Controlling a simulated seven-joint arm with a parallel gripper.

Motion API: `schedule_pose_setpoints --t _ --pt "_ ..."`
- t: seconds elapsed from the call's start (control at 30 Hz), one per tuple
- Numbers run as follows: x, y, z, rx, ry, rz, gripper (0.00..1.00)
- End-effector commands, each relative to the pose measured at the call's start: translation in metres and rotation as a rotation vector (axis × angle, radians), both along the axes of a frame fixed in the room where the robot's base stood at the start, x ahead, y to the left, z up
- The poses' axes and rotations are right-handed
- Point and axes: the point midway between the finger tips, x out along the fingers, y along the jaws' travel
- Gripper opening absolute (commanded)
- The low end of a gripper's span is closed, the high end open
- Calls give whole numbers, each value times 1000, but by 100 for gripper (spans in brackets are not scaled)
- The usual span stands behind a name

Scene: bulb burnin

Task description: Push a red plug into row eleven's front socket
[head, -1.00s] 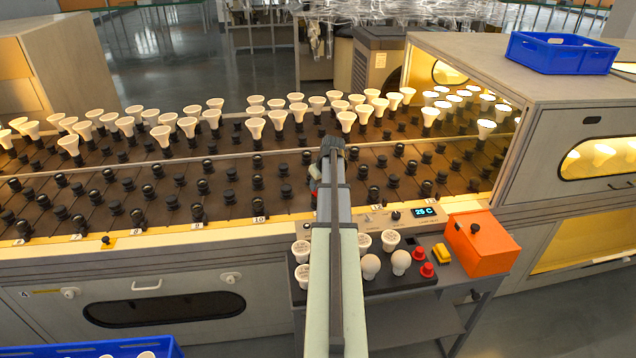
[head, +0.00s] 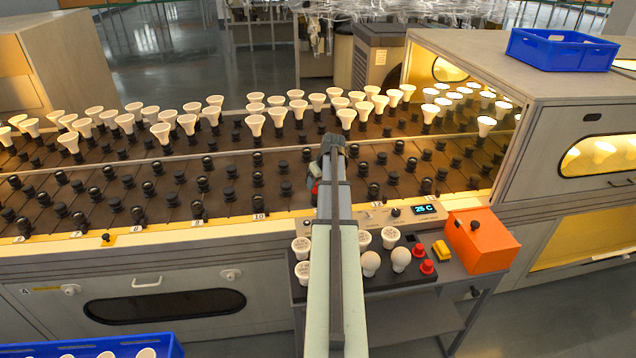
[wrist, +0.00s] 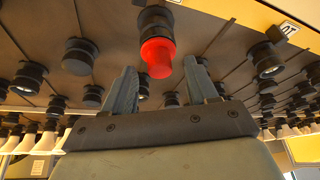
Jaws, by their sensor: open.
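A red plug (wrist: 157,57) sits on a black socket (wrist: 154,19) in the wrist view, in line with it. How deep the plug is seated I cannot tell. My gripper (wrist: 160,76) is open, with one finger on each side of the plug and a gap to both. In the head view a bit of red (head: 315,187) shows beside my arm, which hides most of the spot. Two more red plugs (head: 427,267) stand on the dark tray.
The tray (head: 385,286) also holds white bulbs (head: 390,237). An orange box (head: 481,241) and a display (head: 425,209) stand to the right. Sockets and upright bulbs (head: 254,124) fill the rack. A blue bin (head: 100,350) is at lower left.

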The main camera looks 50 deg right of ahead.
Motion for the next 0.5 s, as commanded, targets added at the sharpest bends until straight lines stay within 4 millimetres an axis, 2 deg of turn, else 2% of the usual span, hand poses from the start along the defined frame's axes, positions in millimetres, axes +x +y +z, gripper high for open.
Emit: schedule_pose_setpoints --t 0.5 --pt "-31 10 78 -2 -1 -1 58"
